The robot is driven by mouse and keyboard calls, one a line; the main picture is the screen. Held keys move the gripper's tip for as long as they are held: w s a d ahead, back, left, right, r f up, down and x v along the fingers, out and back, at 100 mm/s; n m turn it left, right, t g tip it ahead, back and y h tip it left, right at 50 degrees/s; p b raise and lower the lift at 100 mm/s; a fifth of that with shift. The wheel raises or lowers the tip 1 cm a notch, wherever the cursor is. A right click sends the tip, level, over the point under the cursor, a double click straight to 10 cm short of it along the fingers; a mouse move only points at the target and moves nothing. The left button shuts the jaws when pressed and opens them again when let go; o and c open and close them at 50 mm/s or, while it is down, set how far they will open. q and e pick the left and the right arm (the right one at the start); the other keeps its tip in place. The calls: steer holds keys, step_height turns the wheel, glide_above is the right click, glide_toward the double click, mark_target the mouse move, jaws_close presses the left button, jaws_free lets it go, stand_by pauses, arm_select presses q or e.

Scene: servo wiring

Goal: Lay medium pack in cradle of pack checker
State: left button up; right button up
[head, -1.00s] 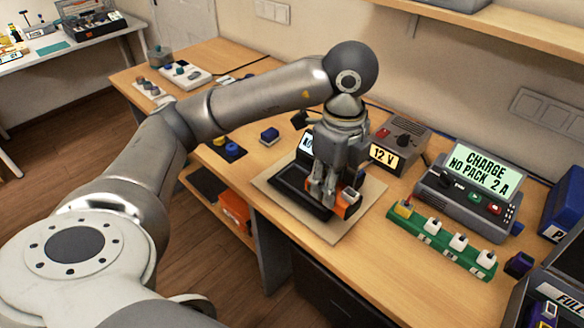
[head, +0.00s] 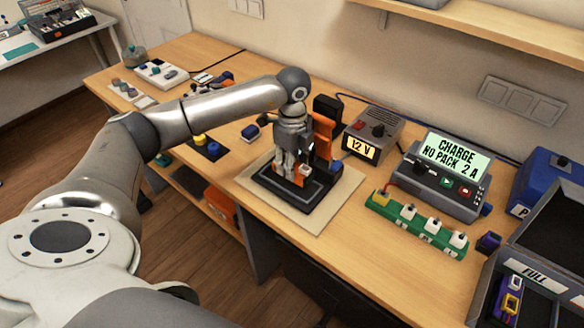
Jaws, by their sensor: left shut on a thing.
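The pack checker (head: 267,180), a low black device, sits on a beige mat (head: 336,197) on the bench. My left gripper (head: 291,177) points down over its cradle, shut on the medium pack. Only a small orange and pale part of the pack (head: 306,171) shows by the fingertips. The rest is hidden, and I cannot tell whether it touches the cradle. A taller orange upright piece (head: 322,137) stands just behind the gripper. I cannot tell what it belongs to. The checker's display is hidden by my gripper. My right gripper is not in view.
Right of the mat stand a grey box reading 12 V (head: 375,131), a charger reading CHARGE NO PACK 2 A (head: 446,177) and a green strip (head: 415,223). A tray marked FULL (head: 535,285) is at the right.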

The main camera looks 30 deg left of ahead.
arm_select(q)
steer(key=shift+w+a+f+p, duration=0.1)
steer(key=shift+a+f+p, duration=0.1)
steer(key=shift+f+p, duration=0.15)
step_height(320, 180, down, 2)
steer(key=shift+f+p, duration=0.1)
steer(key=shift+p, duration=0.45)
steer(key=shift+f, duration=0.25)
steer(key=shift+f, duration=0.2)
steer(key=o, duration=1.3)
steer(key=shift+o, duration=0.2)
